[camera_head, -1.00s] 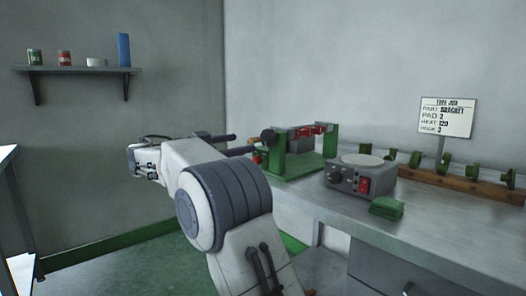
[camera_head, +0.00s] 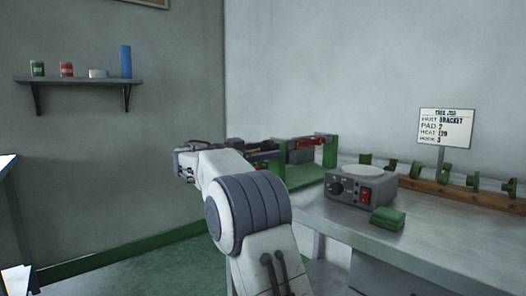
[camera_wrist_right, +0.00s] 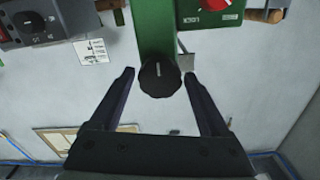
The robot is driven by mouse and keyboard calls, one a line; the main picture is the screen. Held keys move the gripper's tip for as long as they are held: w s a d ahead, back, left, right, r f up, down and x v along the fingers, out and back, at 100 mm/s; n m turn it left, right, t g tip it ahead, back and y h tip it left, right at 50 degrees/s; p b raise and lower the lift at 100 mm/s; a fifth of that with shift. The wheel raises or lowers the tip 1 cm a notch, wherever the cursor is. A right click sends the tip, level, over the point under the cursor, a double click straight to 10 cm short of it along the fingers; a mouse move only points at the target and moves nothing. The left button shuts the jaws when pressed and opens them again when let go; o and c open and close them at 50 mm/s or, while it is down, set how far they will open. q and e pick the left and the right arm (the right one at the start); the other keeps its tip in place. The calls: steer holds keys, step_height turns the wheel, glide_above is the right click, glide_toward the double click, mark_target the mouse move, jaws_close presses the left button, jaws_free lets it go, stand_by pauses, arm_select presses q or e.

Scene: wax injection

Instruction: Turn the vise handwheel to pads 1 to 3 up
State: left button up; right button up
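The vise (camera_head: 330,155) is a green frame with red pads (camera_head: 311,142) on the bench; the pad numbers are too small to read. Its dark round handwheel (camera_wrist_right: 160,80), with a pale line on its face, shows in the right wrist view. In the head view my right arm hides the handwheel. My right gripper (camera_wrist_right: 159,73) is open, with one finger either side of the handwheel and a gap on both sides. In the head view my right gripper (camera_head: 272,152) is beside the vise's left end, partly hidden by its arm. My left gripper is not in view.
A grey heater box (camera_head: 361,187) with a red switch stands right of the vise, with a green block (camera_head: 388,218) in front. A wooden rail (camera_head: 455,192) with green hooks runs behind. A shelf (camera_head: 80,81) hangs left.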

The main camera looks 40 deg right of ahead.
steer(key=c, duration=1)
steer(key=shift+o, duration=0.2)
